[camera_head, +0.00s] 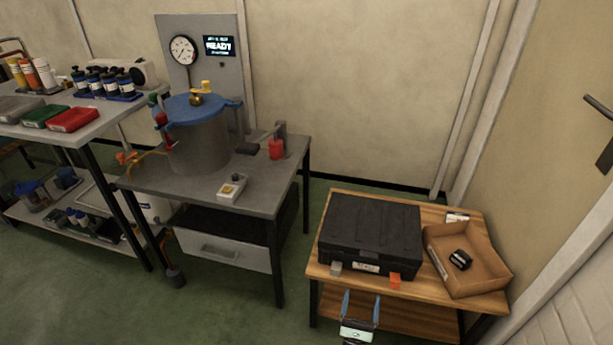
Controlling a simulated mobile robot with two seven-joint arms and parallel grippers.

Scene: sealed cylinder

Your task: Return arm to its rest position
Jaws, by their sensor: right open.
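My right gripper (361,296) shows at the bottom of the head view, in front of the wooden table. Its two blue fingers are apart, with nothing between them. The rest of my right arm is out of the frame, and my left gripper is not in view. A grey metal cylinder (200,146) with a blue lid (193,108) stands on the grey workbench (160,183), well to the left of my right gripper. A yellow-topped fitting sits on the lid. A gauge (183,50) and a display reading READY (219,45) are on the panel behind.
The wooden table (325,258) holds a closed black case (370,228) and a cardboard box (480,282) with a small black item inside. A shelf with bottles and trays (72,120) stands at left. Green floor (220,310) is free at front left. A door is at right.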

